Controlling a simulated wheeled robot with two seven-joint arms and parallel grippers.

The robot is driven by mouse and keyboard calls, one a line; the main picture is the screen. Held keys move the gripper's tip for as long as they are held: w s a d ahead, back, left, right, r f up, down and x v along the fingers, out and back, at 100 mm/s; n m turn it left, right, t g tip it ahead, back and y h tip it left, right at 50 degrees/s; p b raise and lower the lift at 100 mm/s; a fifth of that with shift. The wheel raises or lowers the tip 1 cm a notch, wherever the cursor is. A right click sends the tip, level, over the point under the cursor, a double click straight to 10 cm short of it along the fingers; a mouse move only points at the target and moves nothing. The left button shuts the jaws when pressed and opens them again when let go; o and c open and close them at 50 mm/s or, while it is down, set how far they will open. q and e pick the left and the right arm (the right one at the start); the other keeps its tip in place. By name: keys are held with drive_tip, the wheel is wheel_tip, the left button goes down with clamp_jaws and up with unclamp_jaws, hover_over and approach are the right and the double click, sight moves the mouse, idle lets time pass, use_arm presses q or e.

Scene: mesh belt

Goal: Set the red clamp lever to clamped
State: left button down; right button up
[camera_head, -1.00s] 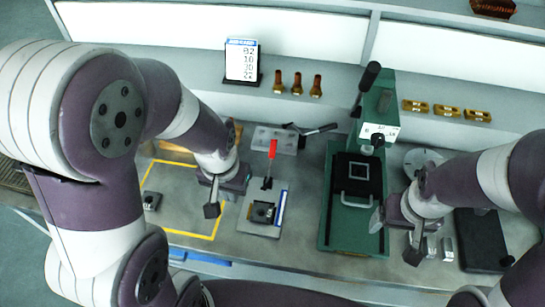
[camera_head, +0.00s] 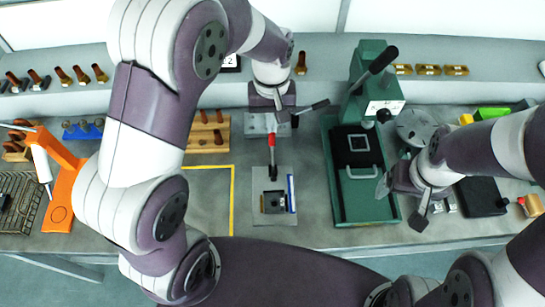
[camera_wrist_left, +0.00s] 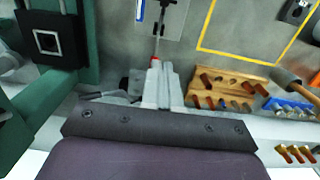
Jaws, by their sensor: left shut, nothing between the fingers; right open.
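The red clamp lever (camera_head: 272,142) stands out toward the back from a small grey fixture plate (camera_head: 259,207) with a dark block on it. Its metal rod runs down to the plate. My left gripper (camera_head: 280,114) is shut and empty, just behind the red handle's far end. In the left wrist view, the shut fingers (camera_wrist_left: 157,80) lie close to the red handle tip (camera_wrist_left: 155,63), which they partly hide; I cannot tell whether they touch. My right gripper (camera_head: 419,218) is open and empty, right of the green press.
The green press (camera_head: 335,190) with its black-knobbed lever stands right of the fixture. A black-handled toggle clamp (camera_head: 312,107) is close to my left gripper. A wooden block (camera_head: 224,131) with pegs lies to the left. The yellow-taped area (camera_head: 233,200) looks clear.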

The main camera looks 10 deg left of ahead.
use_arm(q)
drive_tip(key=p, duration=0.2)
approach(273, 170)
drive_tip(key=w+f, duration=0.2)
drive_tip(key=shift+s+d+f+p, duration=0.1)
drive_tip(key=shift+s+f+p, duration=0.8)
drive_tip(key=shift+s+f, duration=0.2)
drive_tip(key=shift+s+d+f, duration=0.15)
drive_tip(key=shift+s+f, duration=0.05)
drive_tip(key=shift+s, duration=0.15)
drive_tip(key=shift+w, duration=0.1)
drive_tip(key=shift+f, duration=0.1)
